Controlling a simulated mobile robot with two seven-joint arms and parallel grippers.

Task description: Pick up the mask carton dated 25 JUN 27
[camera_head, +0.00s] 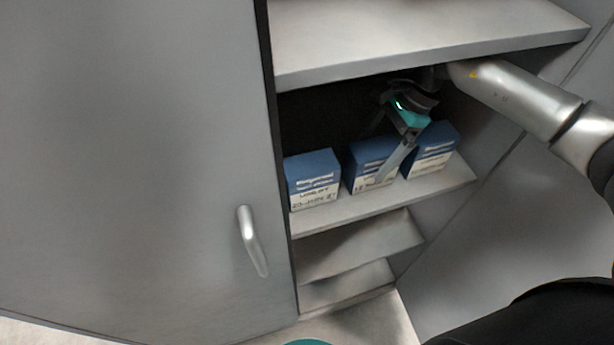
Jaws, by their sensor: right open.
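Three blue and white cartons stand in a row on a cabinet shelf. The left carton (313,180) has a date that looks like JUN, but its digits are too blurred to be sure of. The middle carton (364,157) is partly hidden by my right gripper. The right carton (433,149) has print too small to read. My right gripper (387,156) is open, pointing down at the middle carton, with one finger in front of its face. I cannot tell whether it touches. My left gripper is not in view.
The shelf (335,219) holding the cartons has another shelf (420,40) close above it and lower shelves (360,248) beneath. A large grey door (130,170) with a handle (251,241) stands at the left. The cabinet's side wall is at the right.

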